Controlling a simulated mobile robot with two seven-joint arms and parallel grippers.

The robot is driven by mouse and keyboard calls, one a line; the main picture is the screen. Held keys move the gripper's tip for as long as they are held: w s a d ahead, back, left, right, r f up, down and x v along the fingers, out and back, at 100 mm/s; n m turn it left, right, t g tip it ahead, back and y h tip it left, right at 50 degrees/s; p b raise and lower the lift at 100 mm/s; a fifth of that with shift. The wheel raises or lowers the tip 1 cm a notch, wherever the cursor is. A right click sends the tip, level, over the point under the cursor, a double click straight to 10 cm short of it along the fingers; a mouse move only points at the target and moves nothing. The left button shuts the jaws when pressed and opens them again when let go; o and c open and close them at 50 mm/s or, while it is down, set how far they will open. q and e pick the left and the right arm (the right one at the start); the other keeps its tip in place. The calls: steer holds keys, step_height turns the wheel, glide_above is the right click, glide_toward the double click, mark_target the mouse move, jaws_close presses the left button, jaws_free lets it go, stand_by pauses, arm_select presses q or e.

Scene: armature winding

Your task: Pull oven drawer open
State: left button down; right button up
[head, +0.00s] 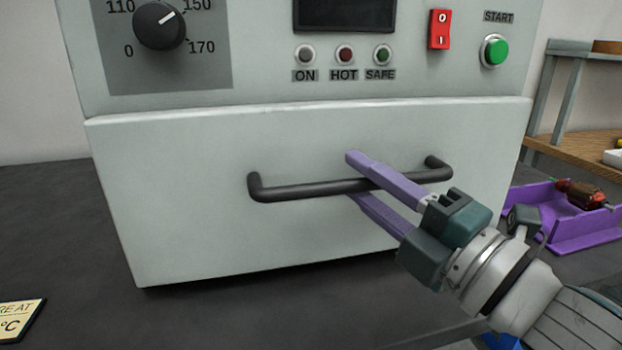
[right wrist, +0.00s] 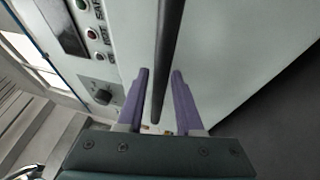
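The oven drawer (head: 180,220) is a pale grey-green front panel below the control panel. It looks shut, its face about in line with the panel above. A dark bar handle (head: 300,189) runs across it. My right gripper (head: 352,176) comes in from the lower right with its purple fingers open, one above and one below the bar. In the right wrist view the handle (right wrist: 167,60) runs between the two spread fingertips (right wrist: 160,73), with a gap on each side. My left gripper does not show.
The oven panel above has a dial (head: 159,26), indicator lamps, a red switch (head: 439,29) and a green start button (head: 495,51). A purple tray (head: 575,232) with an armature (head: 583,194) stands at right. A yellow card (head: 18,318) lies at lower left. The dark tabletop before the drawer is clear.

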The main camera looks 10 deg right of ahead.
jaws_close()
stand_by(1.1)
